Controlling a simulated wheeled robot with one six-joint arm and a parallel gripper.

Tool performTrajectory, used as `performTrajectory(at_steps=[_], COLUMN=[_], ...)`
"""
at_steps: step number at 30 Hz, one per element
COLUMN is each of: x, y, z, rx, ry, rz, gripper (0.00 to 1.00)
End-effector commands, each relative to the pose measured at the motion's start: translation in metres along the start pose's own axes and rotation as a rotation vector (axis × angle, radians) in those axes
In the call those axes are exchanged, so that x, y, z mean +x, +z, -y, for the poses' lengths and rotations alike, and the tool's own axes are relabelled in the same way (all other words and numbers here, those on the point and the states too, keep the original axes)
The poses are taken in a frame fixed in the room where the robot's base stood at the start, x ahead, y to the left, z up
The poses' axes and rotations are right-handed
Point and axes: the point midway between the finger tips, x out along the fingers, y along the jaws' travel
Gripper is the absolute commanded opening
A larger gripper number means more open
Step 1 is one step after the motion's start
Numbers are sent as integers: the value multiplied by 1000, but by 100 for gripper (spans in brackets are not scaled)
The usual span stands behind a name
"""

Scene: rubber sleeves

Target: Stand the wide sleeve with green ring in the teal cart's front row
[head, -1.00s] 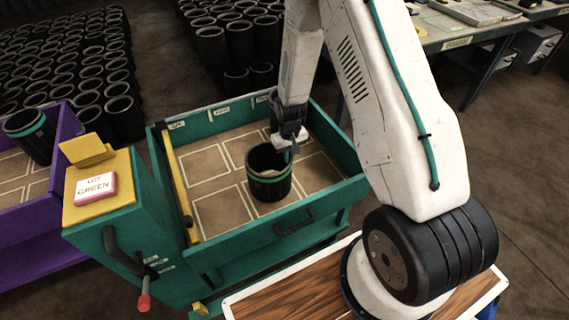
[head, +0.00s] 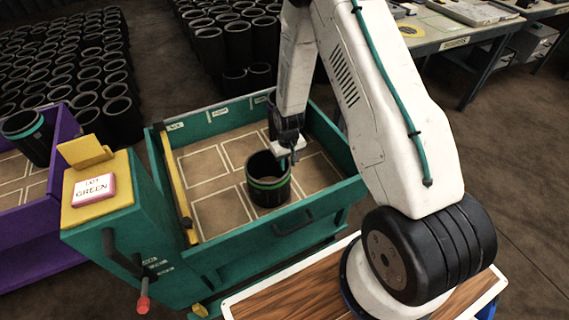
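The wide black sleeve with a green ring (head: 268,194) is upright inside the teal cart (head: 300,212), over the middle cell of the row nearest me. Its base appears at or very close to the cart floor; I cannot tell whether it touches. My gripper (head: 287,156) is at the sleeve's back right rim and appears shut on its wall. The fingertips are partly hidden by the sleeve and the gripper body. The front-left cell (head: 222,213) is empty.
A yellow bar (head: 175,180) runs along the cart's left side. A purple cart (head: 45,225) holds a teal-ringed sleeve (head: 28,138). Many black sleeves stand behind. A workbench (head: 455,42) is at back right.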

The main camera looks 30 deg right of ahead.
Motion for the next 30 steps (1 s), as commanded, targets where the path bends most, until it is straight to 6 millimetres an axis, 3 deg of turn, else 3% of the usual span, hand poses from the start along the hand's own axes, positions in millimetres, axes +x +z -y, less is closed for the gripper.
performTrajectory(at_steps=[5, 15, 25, 28, 30], x=[-20, -92, -132, -162, -194], y=[-1, -1, 0, 5, 11], z=[0, 0, 1, 3, 6], rx=[0, -1, -1, -1, -1], ry=[0, 1, 1, 2, 3], rz=[-3, -4, -4, -13, -23], gripper=[29, 29, 29, 29, 29])
